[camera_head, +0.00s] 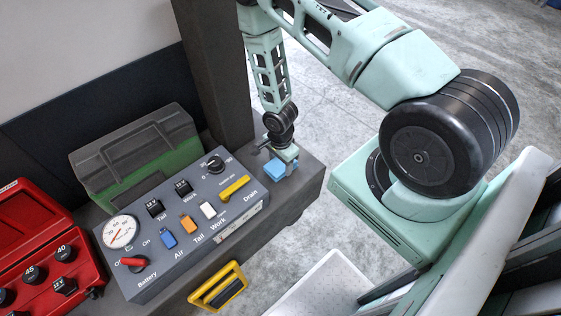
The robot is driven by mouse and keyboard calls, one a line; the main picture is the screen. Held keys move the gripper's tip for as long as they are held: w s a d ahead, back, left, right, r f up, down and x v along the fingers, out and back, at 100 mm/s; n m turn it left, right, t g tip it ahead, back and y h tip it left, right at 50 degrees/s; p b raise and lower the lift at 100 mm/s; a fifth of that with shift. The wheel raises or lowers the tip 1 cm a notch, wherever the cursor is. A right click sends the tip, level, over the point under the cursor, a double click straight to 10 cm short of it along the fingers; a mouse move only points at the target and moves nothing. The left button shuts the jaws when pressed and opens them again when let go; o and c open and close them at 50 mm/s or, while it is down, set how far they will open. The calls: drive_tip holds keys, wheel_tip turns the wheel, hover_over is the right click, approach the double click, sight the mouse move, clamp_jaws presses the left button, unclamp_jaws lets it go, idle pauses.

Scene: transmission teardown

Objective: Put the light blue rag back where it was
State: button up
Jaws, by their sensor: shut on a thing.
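The light blue rag (279,170) is a small bright blue block-like shape at the right end of the dark bench, just right of the grey control panel. My gripper (284,158) is directly over it, pointing down, shut on the rag. The fingertips are small and partly hidden by the wrist and the rag. I cannot tell whether the rag touches the bench top or is slightly above it.
The grey control panel (178,246) with knobs, coloured switches and a gauge stands left of my gripper. A green and grey toolbox (139,158) and a dark post (213,70) are behind. A red case (45,262) is at left. The bench corner (306,178) right of the rag is bare.

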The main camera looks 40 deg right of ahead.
sight(280, 163)
drive_tip(key=o, duration=0.9)
drive_tip(key=shift+r, duration=0.1)
wheel_tip(280, 163, up, 12)
drive_tip(key=b, duration=0.1)
drive_tip(key=s+a+r+n, duration=0.2)
drive_tip(key=a+r+n, duration=0.8)
drive_tip(key=a+r, duration=0.4)
drive_tip(key=s+a+r+n, duration=0.2)
drive_tip(key=s+r+n, duration=0.2)
drive_tip(key=s+n, duration=0.1)
drive_tip(key=s+a+r+n, duration=0.3)
drive_tip(key=s+r+n, duration=0.1)
drive_tip(key=s+n, duration=0.1)
drive_tip(key=s+a+r+n, duration=0.3)
drive_tip(key=s+r+n, duration=0.2)
drive_tip(key=shift+s+a+y, duration=0.25)
drive_tip(key=shift+s+y, duration=0.05)
drive_tip(key=shift+s, duration=0.1)
